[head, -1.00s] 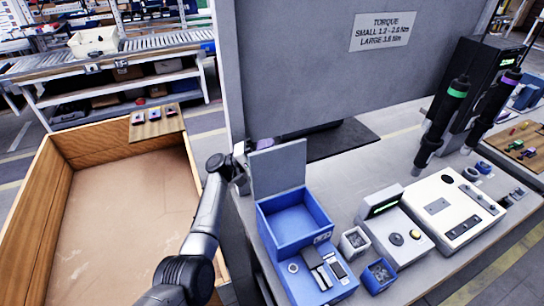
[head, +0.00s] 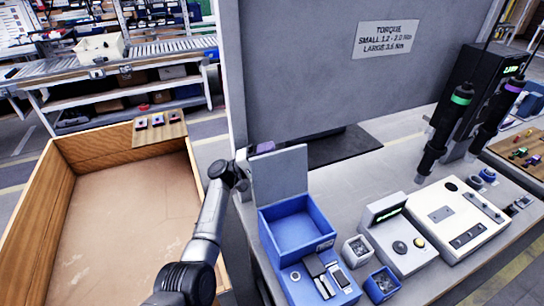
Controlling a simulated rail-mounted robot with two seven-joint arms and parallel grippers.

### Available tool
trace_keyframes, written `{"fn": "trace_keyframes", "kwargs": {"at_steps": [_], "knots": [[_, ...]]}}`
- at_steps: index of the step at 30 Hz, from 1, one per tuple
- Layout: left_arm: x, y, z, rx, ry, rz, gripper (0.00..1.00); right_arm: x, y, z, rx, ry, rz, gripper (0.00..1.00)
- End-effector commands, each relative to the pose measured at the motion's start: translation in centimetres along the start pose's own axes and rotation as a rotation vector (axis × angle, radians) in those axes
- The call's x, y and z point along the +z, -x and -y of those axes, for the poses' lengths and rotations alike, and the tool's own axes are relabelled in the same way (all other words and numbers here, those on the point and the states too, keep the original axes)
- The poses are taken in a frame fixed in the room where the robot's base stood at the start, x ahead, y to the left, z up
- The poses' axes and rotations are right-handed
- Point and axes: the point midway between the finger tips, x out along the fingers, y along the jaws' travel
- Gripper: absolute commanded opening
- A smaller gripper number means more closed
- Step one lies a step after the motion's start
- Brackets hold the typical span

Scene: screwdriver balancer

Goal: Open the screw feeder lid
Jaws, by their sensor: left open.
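The screw feeder is a blue open-topped box (head: 297,231) on the near left part of the bench. Its grey lid (head: 280,174) stands upright along the box's back edge, so the empty-looking blue inside shows. My left gripper (head: 258,150) is at the lid's upper left edge, open and partly hidden behind the lid. I cannot tell whether it touches the lid. My right gripper is not in view.
A grey panel (head: 320,70) rises behind the feeder. Small bins (head: 357,249), a grey device (head: 397,236) and a white control box (head: 457,218) stand to the right. Two hanging screwdrivers (head: 447,130) are farther right. A wooden crate (head: 60,215) is at left.

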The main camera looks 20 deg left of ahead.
Motion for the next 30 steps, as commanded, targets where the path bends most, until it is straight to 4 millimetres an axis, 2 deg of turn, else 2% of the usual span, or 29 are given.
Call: {"fn": "trace_keyframes", "kwargs": {"at_steps": [4, 7, 21, 30], "knots": [[0.0, 0.7, 0.1, -0.001, 0.001, -0.001, 0.58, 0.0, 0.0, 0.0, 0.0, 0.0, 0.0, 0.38], [0.0, 2.0, 0.1, -0.001, 0.0, -0.003, 0.58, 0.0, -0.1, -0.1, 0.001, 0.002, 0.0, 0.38], [-0.1, 10.8, 0.0, -0.001, 0.0, -0.003, 0.58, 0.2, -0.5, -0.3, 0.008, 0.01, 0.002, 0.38], [0.0, 13.6, 0.0, 0.0, 0.0, 0.0, 0.58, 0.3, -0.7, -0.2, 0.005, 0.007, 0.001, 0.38]]}}
